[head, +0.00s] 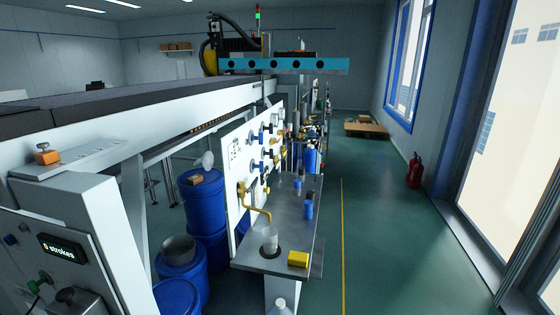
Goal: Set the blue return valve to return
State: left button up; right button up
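A white upright panel (243,150) stands along the left edge of a grey bench and is seen at a steep slant. It carries small valves and fittings in yellow, blue and white. Several blue parts (262,137) show on its right half. They are too small for me to tell which is the return valve, how its handle points, or to read any labels. Neither of my grippers is in view.
The grey bench (283,222) holds a clear cup, a yellow block (298,259) and small blue items. Blue drums (203,200) stand left of the panel. A white machine frame fills the left. Green floor (395,245) lies clear to the right; a red extinguisher (414,170) stands beyond.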

aim_at(261, 166)
jog(key=i+l+z, duration=0.45)
jog(key=i+z, duration=0.25)
jog(key=i, duration=0.2)
jog(key=i+z, duration=0.3)
jog(key=i, duration=0.15)
jog(key=i+l+u, duration=0.1)
jog(key=i+u, duration=0.25)
jog(key=i+l+u, duration=0.3)
jog(key=i, duration=0.15)
jog(key=i+l+u, duration=0.35)
jog(key=i+j, duration=0.05)
jog(key=j, duration=0.05)
